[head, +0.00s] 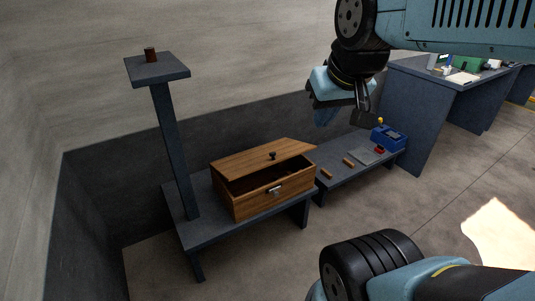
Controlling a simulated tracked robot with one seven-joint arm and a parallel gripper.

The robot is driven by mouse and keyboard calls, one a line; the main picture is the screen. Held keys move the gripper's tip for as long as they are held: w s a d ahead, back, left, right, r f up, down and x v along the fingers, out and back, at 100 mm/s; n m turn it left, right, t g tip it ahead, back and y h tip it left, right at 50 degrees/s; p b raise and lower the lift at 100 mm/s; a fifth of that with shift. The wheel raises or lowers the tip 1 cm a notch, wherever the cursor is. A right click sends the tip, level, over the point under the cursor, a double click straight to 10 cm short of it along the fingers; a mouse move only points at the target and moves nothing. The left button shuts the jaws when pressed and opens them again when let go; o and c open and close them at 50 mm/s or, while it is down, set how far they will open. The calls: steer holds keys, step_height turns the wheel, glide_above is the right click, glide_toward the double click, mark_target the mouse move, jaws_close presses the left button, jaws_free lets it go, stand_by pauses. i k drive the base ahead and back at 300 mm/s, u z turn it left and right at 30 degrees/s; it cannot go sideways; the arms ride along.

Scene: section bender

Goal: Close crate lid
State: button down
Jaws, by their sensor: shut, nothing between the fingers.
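A wooden crate (240,203) stands on a low dark grey bench. Its hinged wooden lid (245,160) is partly open, with a dark gap between the lid's front edge and the crate's front wall. A small dark knob (272,155) sits on the lid, and a metal latch (275,189) is on the front wall. My gripper (364,118) is shut and empty, up and to the right of the crate in the picture and apart from it. The inside of the crate is mostly hidden in shadow.
A tall grey post with a square top (158,70) rises at the bench's left, bearing a small brown cylinder (150,55). A lower shelf right of the crate holds small wooden pieces (348,162) and a blue box (388,137). Open floor lies in front.

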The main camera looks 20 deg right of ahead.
mark_target(236, 166)
steer(key=z, duration=0.1)
steer(key=i, duration=1)
